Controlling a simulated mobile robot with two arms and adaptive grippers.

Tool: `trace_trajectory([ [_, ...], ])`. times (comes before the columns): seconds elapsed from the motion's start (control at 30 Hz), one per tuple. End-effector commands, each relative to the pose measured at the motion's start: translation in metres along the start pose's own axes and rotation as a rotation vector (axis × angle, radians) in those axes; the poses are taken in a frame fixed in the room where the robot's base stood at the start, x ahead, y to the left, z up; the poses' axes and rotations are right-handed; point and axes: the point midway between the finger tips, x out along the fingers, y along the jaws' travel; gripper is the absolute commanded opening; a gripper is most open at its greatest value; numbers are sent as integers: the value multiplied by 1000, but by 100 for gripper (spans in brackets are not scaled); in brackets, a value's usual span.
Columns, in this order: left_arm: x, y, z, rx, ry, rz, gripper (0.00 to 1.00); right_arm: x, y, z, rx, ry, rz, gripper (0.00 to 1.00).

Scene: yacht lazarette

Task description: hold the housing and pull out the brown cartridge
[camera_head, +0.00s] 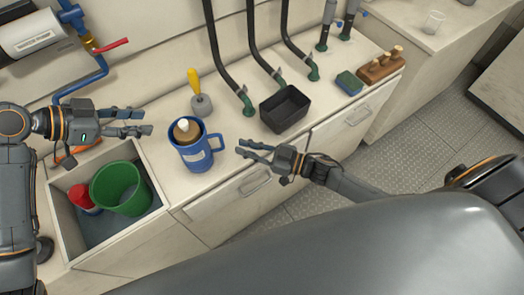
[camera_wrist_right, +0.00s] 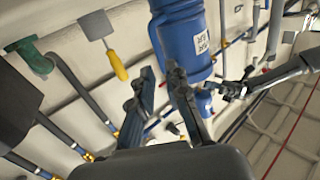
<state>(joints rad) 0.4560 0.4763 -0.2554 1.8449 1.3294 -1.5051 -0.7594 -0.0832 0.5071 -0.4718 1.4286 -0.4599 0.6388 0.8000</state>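The blue housing (camera_head: 197,155), with a side handle and a white label, stands upright on the counter. The brown cartridge (camera_head: 186,136), with a white top, sits in its open mouth. My left gripper (camera_head: 146,122) is open and empty, left of the housing and apart from it. My right gripper (camera_head: 238,147) is open and empty, to the right of the housing's handle. In the right wrist view, the housing (camera_wrist_right: 185,42) appears beyond the spread fingers of my right gripper (camera_wrist_right: 160,78), and the cartridge is hidden.
A black bin (camera_head: 285,112), a sponge (camera_head: 349,82) and a wooden block (camera_head: 382,69) stand to the right. An open compartment (camera_head: 158,212) at front left holds a green bucket (camera_head: 120,188). Black hoses (camera_head: 228,70) rise behind.

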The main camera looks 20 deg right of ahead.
Motion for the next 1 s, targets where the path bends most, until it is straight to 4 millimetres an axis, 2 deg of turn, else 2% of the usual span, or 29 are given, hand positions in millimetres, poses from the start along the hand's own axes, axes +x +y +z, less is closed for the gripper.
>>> trace_trajectory([
  [0.03,0,0,0,0,0,0,38,12,1,0,-1,2,1,15],
  [0.2,0,0,0,0,0,0,38,44,1,0,-1,2,2,15],
  [0.4,0,0,0,0,0,0,38,70,1,1,0,0,2,15],
  [0.6,0,0,0,0,0,0,38,80,1,1,0,-2,2,15],
  [0.83,0,0,0,0,0,0,38,80,1,1,-1,-2,2,15],
  [0.87,0,0,0,0,0,0,38,80,1,1,-1,-2,2,13],
  [0.93,0,0,0,0,0,0,38,80,1,1,-1,-2,2,0],
  [1.0,0,0,0,0,0,0,38,80,1,1,-1,-2,2,0],
])
